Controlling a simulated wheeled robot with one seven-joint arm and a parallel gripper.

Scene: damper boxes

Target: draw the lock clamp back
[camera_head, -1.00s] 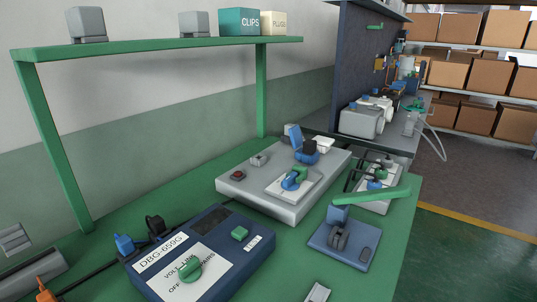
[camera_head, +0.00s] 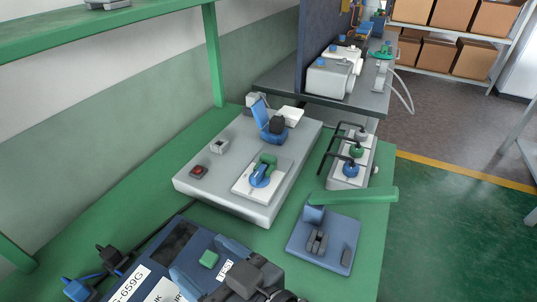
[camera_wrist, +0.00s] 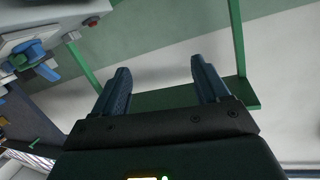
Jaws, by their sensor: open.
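No label marks the lock clamp, so I cannot tell for certain which fitting it is. A blue plate (camera_head: 335,255) on the right of the bench carries a long green lever (camera_head: 355,195) on a blue post, with a dark grey part in front. On the grey box (camera_head: 190,183) a blue and green handle (camera_head: 262,175) sits on a white plate, and a blue upright lever (camera_head: 260,110) stands behind it. My gripper (camera_wrist: 160,75) is open and empty in the wrist view. In the head view it is at the bottom, over the blue DBG box, apart from these fittings.
The blue DBG box (camera_head: 130,285) is partly hidden by my gripper. A red button (camera_head: 199,171) is on the grey box. A white block (camera_head: 347,175) with several knobs stands right of it. A green shelf (camera_head: 90,38) overhangs the left. Open floor (camera_head: 460,215) lies at right.

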